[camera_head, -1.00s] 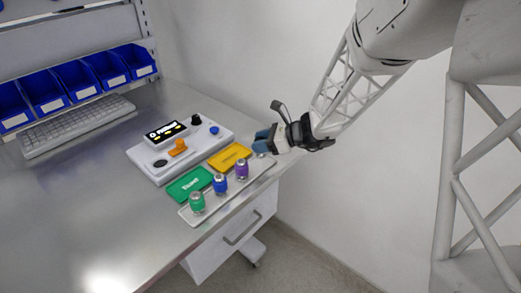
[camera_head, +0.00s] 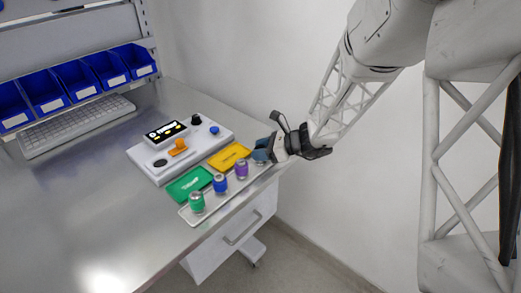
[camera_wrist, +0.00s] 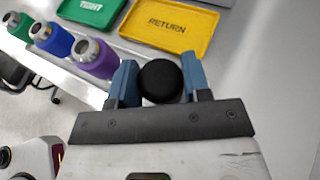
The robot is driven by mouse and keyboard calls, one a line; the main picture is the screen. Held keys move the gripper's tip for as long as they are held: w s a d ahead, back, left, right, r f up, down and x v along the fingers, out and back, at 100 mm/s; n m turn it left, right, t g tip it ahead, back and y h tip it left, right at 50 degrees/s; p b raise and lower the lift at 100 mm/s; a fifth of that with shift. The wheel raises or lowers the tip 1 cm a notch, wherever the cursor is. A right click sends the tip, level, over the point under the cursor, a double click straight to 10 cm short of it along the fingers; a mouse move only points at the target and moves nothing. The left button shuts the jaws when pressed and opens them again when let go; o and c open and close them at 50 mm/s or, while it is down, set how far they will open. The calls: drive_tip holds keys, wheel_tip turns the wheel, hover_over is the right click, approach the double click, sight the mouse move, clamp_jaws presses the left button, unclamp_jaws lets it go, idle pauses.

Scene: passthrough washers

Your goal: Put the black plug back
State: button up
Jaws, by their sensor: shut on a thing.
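The black plug (camera_wrist: 160,81) shows in the wrist view as a round black top between the two blue fingertips. My gripper (camera_wrist: 160,83) is shut on it, with a finger on each side. In the head view my gripper (camera_head: 262,151) is low at the far right end of the pale rack (camera_head: 215,207). The plug is not clear there, hidden by the fingers. I cannot tell whether the plug's lower end touches the rack. The rack also holds a green plug (camera_head: 197,203), a blue plug (camera_head: 220,184) and a purple plug (camera_head: 242,170).
A green tray (camera_head: 190,184) and a yellow tray (camera_head: 229,156) lie behind the rack. A white control box (camera_head: 205,143) with a display (camera_head: 166,132) and knobs stands behind them. A keyboard (camera_head: 75,126) and blue bins (camera_head: 105,71) are at the back left. The front-left bench is clear.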

drive_tip(key=shift+f, duration=0.2)
drive_tip(key=o, duration=1.1)
drive_tip(key=shift+c, duration=0.2)
drive_tip(key=shift+r, duration=0.2)
drive_tip(key=shift+d, duration=0.15)
drive_tip(key=v, duration=1.1)
drive_tip(key=shift+d+r, duration=0.25)
drive_tip(key=shift+r, duration=0.05)
drive_tip(key=shift+s, duration=0.15)
